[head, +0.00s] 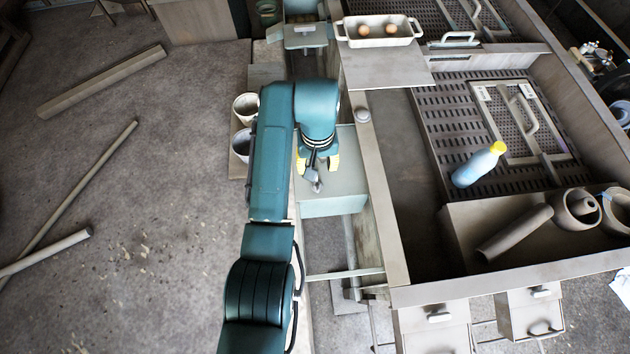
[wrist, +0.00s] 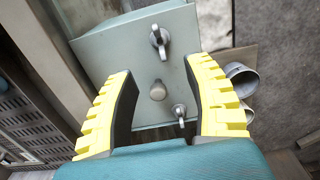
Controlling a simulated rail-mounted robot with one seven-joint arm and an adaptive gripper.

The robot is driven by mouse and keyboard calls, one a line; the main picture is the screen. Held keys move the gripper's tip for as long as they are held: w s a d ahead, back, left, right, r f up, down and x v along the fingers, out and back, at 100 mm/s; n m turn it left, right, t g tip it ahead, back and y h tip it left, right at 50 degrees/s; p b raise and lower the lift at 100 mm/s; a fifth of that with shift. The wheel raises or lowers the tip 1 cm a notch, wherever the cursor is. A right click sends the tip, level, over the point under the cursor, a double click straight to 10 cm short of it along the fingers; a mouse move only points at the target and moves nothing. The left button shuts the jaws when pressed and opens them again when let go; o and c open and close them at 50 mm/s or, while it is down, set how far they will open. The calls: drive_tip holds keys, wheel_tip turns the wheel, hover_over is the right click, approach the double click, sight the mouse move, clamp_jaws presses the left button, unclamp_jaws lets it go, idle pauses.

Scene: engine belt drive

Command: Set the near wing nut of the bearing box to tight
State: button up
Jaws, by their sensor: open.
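The bearing box (head: 335,205) is a pale grey-green box beside the long frame; its face (wrist: 110,50) fills the middle of the wrist view. The near wing nut (head: 316,186) sticks up from it, and appears to be the upper nut (wrist: 159,41) in the wrist view, its wings roughly up-down there. A second wing nut (wrist: 180,113) shows lower, with a round knob (wrist: 158,90) between them. My gripper (head: 318,167) is over the box, its yellow fingers apart and empty. In the wrist view, the gripper (wrist: 160,75) frames the knob; the near nut lies just beyond the fingertips.
Two grey pots (head: 245,107) stand left of the box. On the right, a bottle with a yellow cap (head: 478,165) lies on a slotted rack (head: 445,110). A small round knob (head: 362,115) sits on the frame's rail. A white tray (head: 350,38) is farther back.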

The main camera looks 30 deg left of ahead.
sight(317, 184)
wheel_tip(317, 184, down, 11)
drive_tip(key=shift+f, duration=0.1)
drive_tip(key=shift+o, duration=0.2)
clamp_jaws()
